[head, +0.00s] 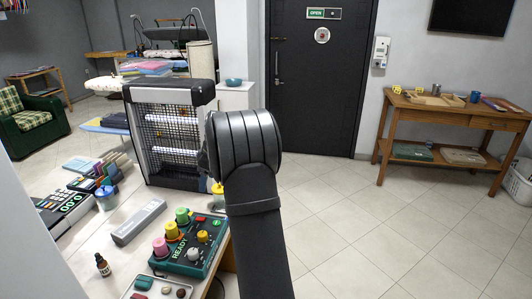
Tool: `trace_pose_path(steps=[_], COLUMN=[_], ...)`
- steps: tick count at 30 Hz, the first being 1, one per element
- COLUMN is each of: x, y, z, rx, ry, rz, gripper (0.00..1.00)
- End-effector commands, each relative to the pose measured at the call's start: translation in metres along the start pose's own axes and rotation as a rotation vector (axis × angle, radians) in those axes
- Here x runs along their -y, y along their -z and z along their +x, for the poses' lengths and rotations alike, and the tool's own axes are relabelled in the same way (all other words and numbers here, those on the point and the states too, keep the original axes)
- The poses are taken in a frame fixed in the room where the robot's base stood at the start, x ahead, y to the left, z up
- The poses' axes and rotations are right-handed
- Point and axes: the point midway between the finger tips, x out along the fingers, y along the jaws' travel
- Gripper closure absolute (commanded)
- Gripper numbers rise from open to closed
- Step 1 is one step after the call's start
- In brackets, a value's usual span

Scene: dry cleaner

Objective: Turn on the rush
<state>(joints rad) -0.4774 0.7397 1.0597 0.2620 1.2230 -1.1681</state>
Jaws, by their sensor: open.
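A teal control box (212,252) with a lit READY display (180,250) sits near the front right of the counter. Along its left side are a pink knob (160,247), a yellow knob (172,231) and a green knob (182,215). A smaller yellow knob (202,237), a white knob (193,254) and a small red part are further right. I cannot read which control is the rush. My arm rises from the bottom, right of the box, and its thick dark joint blocks the view beyond. My gripper's fingertips do not show.
A black caged lamp unit (170,130) stands behind the box. A grey bar (139,221), a small dark bottle (103,265), a tray of small pieces (160,289) and a device with a green number display (62,206) are nearby. Open floor lies to the right.

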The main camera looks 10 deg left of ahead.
Motion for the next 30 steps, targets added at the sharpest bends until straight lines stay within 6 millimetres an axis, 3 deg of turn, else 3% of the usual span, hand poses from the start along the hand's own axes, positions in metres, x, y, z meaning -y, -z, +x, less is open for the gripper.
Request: trace_pose_path(steps=[1, 9, 18, 30], x=[0.0, 0.003, 0.001, 0.0], y=[0.0, -0.016, -0.038, -0.041], z=[0.0, 0.016, 0.031, 0.032], rx=[-0.002, -0.147, -0.354, -0.386], ry=[0.001, 0.034, 0.012, 0.0], rz=[0.0, -0.012, -0.002, -0.001], gripper=[0.45, 0.98, 1.0, 1.0])
